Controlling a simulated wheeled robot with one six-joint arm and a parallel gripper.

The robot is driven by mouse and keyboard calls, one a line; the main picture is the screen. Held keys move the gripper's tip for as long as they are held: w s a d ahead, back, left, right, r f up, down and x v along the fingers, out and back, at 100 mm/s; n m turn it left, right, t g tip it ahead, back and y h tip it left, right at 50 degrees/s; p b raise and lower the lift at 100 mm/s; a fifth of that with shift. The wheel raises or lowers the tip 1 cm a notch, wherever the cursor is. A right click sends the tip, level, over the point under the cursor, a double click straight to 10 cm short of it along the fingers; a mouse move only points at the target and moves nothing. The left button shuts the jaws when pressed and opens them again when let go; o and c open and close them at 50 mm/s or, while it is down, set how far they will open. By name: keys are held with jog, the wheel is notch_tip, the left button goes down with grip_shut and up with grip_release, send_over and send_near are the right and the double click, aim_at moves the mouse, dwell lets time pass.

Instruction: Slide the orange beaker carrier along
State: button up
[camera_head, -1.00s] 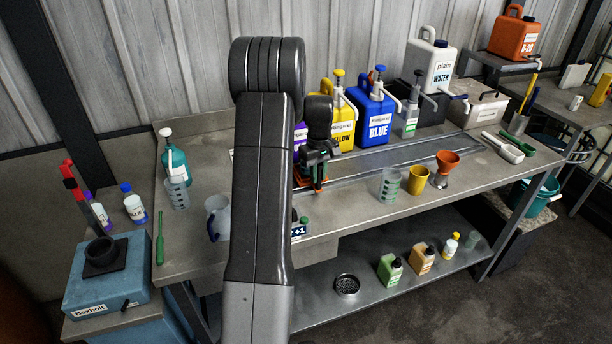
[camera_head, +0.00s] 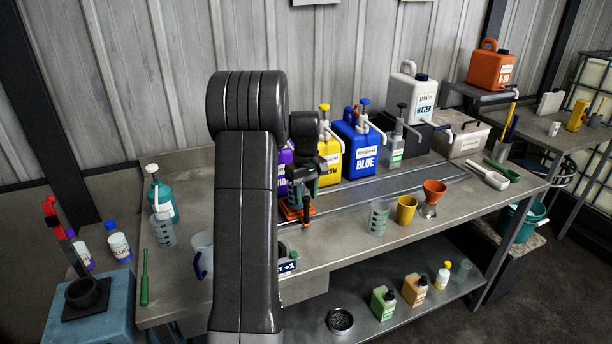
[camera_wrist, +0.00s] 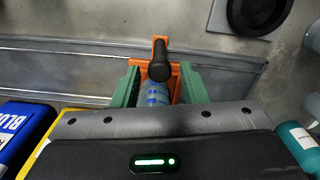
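The orange beaker carrier (camera_head: 291,212) sits on the metal rail of the bench, partly hidden by my gripper and arm in the head view. In the wrist view the carrier (camera_wrist: 188,64) has a black knobbed handle (camera_wrist: 159,68) sticking up towards the camera. A clear beaker with blue marks (camera_wrist: 155,97) shows between my fingers. My gripper (camera_wrist: 160,87) points down over the carrier, its green fingers apart on either side of the beaker and handle. Gaps show beside the handle; finger contact with the carrier cannot be made out. My gripper also shows in the head view (camera_head: 302,192).
Yellow (camera_head: 329,155) and blue (camera_head: 360,150) pump jugs stand behind the rail. A clear beaker (camera_head: 379,218), yellow cup (camera_head: 406,210) and orange funnel (camera_head: 433,192) stand at the front right. A jug (camera_head: 203,256) stands left of my arm. The rail (camera_head: 400,178) is clear rightward.

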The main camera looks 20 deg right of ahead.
notch_tip(320, 180, up, 9)
send_over(306, 222)
jog(key=w, duration=0.1)
jog(key=shift+d+b, duration=0.2)
jog(key=shift+b, duration=0.15)
jog(key=shift+f, duration=0.2)
notch_tip(306, 222, down, 14)
jog(key=shift+r+p, duration=0.15)
jog(key=shift+p, duration=0.75)
jog(key=shift+a, duration=0.3)
jog(key=shift+r, duration=0.1)
